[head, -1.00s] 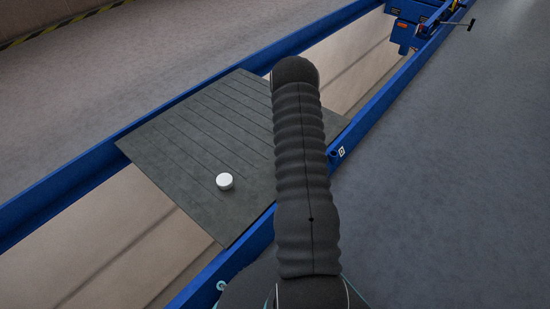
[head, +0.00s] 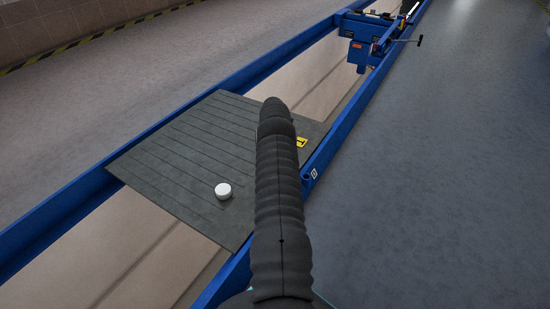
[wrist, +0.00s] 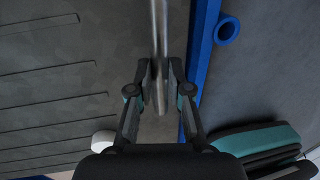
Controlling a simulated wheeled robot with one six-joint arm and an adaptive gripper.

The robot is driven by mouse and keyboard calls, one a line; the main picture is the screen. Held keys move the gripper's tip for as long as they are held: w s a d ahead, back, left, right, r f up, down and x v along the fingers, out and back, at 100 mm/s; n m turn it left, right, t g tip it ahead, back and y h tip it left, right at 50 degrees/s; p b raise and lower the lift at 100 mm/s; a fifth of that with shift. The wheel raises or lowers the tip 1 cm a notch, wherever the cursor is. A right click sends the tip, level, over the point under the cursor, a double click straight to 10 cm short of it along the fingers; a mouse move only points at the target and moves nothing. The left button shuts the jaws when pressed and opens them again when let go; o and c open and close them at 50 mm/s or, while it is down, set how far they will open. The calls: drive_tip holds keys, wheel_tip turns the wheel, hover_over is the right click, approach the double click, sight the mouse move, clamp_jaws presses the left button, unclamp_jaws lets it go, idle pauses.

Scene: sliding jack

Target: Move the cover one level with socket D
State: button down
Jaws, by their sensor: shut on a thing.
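The cover (head: 180,170) is a dark grey grooved plate lying across the two blue rails. A white round knob (head: 223,191) sits on it, and a yellow label (head: 301,142) shows near its right edge. A blue ring socket (head: 306,180) with a small white tag (head: 314,173) is on the right rail, beside the cover's edge and a little beyond its middle. Its letter is too small to read surely. In the wrist view my gripper (wrist: 160,82) is shut on a metal bar (wrist: 159,50); the socket (wrist: 228,30) is up and right of it. My arm hides the gripper in the head view.
A blue jack unit (head: 366,30) with a protruding handle (head: 405,41) stands across the rails farther back. The pit (head: 325,72) is open between cover and jack, and also in front. Grey floor to the right (head: 430,180) is clear.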

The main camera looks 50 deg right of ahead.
drive_tip(key=shift+d+r, duration=0.1)
drive_tip(key=shift+d, duration=0.2)
drive_tip(key=c, duration=1.1)
unclamp_jaws()
wheel_tip(320, 180, up, 12)
drive_tip(key=w, duration=0.2)
drive_tip(key=shift+w+a, duration=0.2)
drive_tip(key=shift+s+a+f, duration=0.1)
drive_tip(key=shift+f, duration=0.1)
